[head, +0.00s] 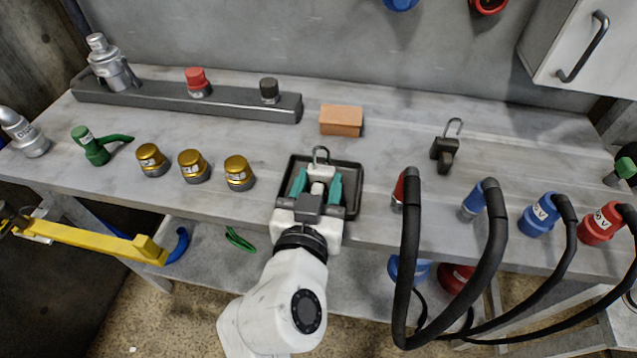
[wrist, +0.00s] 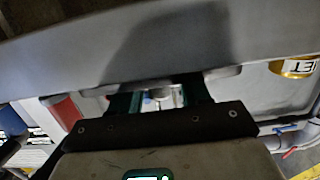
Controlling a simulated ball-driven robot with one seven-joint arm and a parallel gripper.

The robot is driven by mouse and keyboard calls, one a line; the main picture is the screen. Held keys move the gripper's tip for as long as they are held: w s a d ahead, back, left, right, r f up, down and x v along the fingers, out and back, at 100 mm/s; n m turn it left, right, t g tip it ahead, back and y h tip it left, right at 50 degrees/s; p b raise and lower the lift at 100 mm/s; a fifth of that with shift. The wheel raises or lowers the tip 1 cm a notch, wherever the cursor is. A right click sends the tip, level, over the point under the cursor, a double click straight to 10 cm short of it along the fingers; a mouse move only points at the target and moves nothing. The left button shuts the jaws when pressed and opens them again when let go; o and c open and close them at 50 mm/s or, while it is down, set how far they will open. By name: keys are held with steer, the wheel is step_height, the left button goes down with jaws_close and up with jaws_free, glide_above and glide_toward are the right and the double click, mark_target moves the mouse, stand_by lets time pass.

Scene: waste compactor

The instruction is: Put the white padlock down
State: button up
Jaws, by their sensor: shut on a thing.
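The white padlock (head: 320,171) is between the teal fingers of my gripper (head: 317,187), its grey shackle pointing away from me. My gripper is shut on it. Both appear over the dark shallow tray (head: 356,182) at the bench's front edge; I cannot tell if the padlock touches the tray floor. In the wrist view the fingers (wrist: 158,99) show, with a pale part between them that is too small to make out.
An orange-brown block (head: 341,120) lies behind the tray. A black padlock (head: 445,152) stands to the right. Several gold caps (head: 194,166) stand left. Black hoses (head: 410,260) arch up at the right front. Bare bench (head: 390,130) lies between block and black padlock.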

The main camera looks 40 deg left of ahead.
steer(key=o, duration=0.9)
steer(key=shift+f, duration=0.1)
steer(key=shift+o, duration=0.2)
steer(key=shift+r+p, duration=0.25)
steer(key=shift+p, duration=0.05)
steer(key=v, duration=1.2)
steer(key=w+d+f+m+g+h, duration=0.1)
steer(key=w+d+f+h, duration=0.3)
steer(key=d, duration=0.5)
steer(key=w+d+f+m+g+h, duration=0.2)
steer(key=d+f, duration=0.4)
steer(key=d, duration=0.2)
steer(key=w+d+f+m+g+h, duration=0.1)
steer(key=w+d+f+h, duration=0.3)
steer(key=d, duration=0.5)
steer(key=s+d+f+m+g, duration=0.1)
steer(key=s+d+f+g, duration=0.3)
steer(key=s+d+f, duration=0.2)
steer(key=s+d+f+m+g+y, duration=0.1)
steer(key=s+d+f+g, duration=0.3)
steer(key=s+d, duration=0.7)
step_height(320, 180, down, 2)
steer(key=shift+s+d+f+m+g, duration=0.1)
steer(key=shift+s+d+m+g, duration=0.2)
steer(key=shift+d, duration=0.5)
